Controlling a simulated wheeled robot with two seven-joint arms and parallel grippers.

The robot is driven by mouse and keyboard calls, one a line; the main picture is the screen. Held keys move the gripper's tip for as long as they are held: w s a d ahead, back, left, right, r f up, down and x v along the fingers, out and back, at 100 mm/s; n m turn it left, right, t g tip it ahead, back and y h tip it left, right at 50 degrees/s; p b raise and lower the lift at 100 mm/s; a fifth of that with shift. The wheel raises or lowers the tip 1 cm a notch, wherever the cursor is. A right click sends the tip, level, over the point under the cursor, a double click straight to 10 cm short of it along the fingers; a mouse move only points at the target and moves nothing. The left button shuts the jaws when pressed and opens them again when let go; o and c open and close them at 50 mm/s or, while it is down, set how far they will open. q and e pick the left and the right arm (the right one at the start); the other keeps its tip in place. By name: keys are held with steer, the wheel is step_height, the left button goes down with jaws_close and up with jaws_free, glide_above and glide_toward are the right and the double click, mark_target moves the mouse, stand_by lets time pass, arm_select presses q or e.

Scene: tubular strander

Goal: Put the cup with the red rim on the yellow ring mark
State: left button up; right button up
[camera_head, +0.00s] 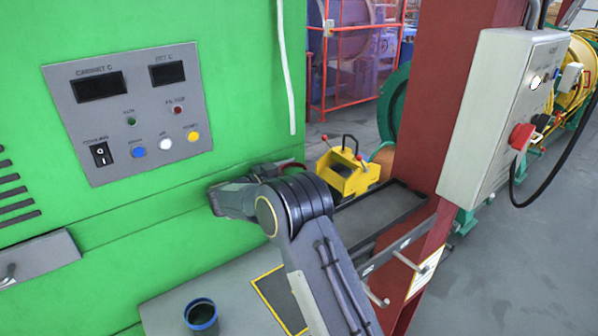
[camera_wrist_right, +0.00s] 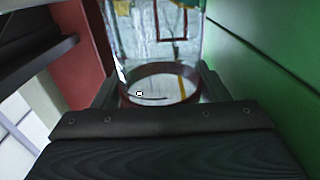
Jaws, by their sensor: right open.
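In the right wrist view the round dark red rim (camera_wrist_right: 160,70) lies between the two fingers. My right gripper (camera_head: 272,172) is open at the cup, with a finger on either side in the wrist view (camera_wrist_right: 159,88). I cannot tell whether the fingers touch it. No yellow ring mark is clearly visible. My left gripper is not in view.
A dark blue cup (camera_head: 201,314) stands on the grey surface (camera_head: 165,305) at the front. A yellow-edged dark panel (camera_head: 272,290) is partly covered by my right arm. A yellow caddy (camera_head: 347,176) and black tray (camera_head: 385,215) are to the right. The green cabinet (camera_head: 235,90) closes the left side.

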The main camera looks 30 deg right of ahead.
steer(key=a+b, duration=0.2)
steer(key=a, duration=0.8)
steer(key=shift+s+a, duration=0.4)
steer(key=shift+s, duration=0.05)
steer(key=shift+f, duration=0.1)
